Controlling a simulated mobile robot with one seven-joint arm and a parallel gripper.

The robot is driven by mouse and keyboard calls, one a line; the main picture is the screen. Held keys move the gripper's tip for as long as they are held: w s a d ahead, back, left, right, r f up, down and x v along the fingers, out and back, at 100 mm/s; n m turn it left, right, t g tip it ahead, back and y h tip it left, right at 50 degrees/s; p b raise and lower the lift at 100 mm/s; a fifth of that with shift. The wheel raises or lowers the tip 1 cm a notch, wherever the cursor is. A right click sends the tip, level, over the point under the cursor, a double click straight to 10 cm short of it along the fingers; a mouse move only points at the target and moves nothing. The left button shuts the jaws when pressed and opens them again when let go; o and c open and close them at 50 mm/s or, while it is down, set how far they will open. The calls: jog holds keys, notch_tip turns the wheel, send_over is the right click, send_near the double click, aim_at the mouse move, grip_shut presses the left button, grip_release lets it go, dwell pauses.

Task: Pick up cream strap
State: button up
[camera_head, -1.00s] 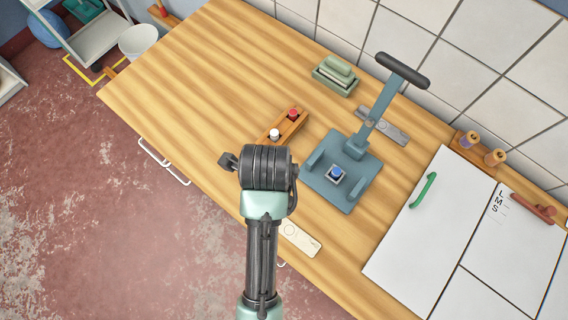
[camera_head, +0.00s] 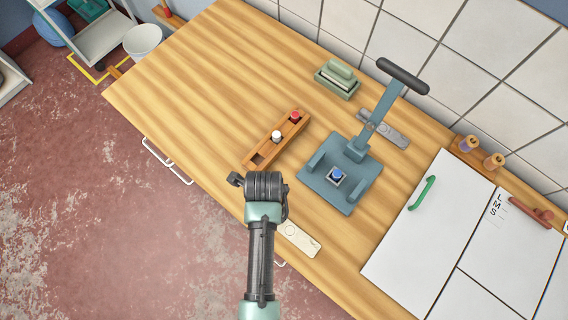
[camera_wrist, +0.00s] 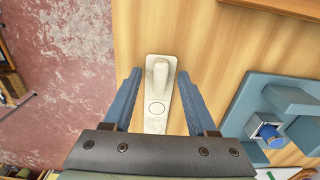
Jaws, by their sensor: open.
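The cream strap (camera_head: 298,238) lies flat on the wooden table near its front edge, partly hidden by my arm in the head view. In the wrist view the cream strap (camera_wrist: 157,108) runs lengthwise between my fingers, with a raised rounded grip at its far end and a ring mark nearer to me. My gripper (camera_wrist: 160,75) is open, with one blue finger on each side of the strap. A gap shows on both sides, and the height above the strap is hard to judge. In the head view the fingers are hidden under my wrist.
A blue-grey press (camera_head: 340,182) with a lever and blue block stands right of the strap. A wooden rack (camera_head: 277,140) with a white and a red knob lies behind my wrist. A grey strap (camera_head: 390,133), a green box (camera_head: 337,82) and white boards (camera_head: 428,225) are further off.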

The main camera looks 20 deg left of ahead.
grip_shut()
dwell(0.5)
